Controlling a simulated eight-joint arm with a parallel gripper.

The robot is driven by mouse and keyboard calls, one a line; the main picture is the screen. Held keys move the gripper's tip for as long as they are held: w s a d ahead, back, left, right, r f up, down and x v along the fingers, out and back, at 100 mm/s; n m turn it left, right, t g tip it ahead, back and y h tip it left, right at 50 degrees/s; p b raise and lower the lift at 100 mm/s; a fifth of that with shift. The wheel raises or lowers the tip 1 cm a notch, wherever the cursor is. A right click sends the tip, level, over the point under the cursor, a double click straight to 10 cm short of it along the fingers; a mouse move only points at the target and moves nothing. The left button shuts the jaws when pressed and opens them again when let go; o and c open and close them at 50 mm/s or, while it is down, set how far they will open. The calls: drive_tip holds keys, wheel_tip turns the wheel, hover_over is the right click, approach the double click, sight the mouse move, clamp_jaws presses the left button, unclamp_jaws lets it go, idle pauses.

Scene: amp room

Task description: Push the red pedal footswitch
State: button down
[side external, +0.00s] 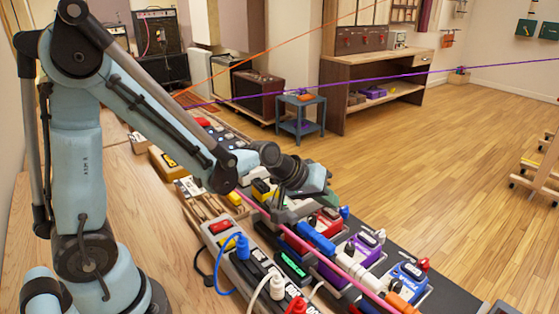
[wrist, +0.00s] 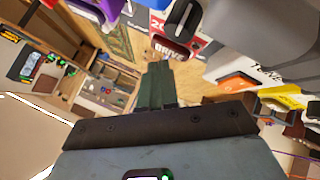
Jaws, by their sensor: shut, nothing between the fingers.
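The red pedal (side external: 325,221) stands in the row of pedals on the board, just below my gripper (side external: 318,186) in the side view. In the wrist view my gripper (wrist: 158,72) is shut and empty, its dark green fingers pressed together. Their tips point at the red pedal's face marked "DRIVE" (wrist: 174,51). A small metallic part, which looks like the footswitch (wrist: 160,53), shows just past the tips. The tips look very near it, but I cannot tell if they touch. The side view does not show the footswitch clearly.
A purple pedal (side external: 362,252) and a blue pedal (side external: 407,278) stand to the right of the red one. A power strip (side external: 245,265) with several plugs lies in front. A pink cable (side external: 262,209) runs close by my gripper. Wooden floor lies open behind.

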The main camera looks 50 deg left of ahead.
sight(326, 212)
drive_tip(key=shift+f, duration=0.15)
drive_tip(key=shift+f, duration=0.3)
idle(0.3)
drive_tip(key=shift+r, duration=0.45)
drive_tip(key=shift+r, duration=3)
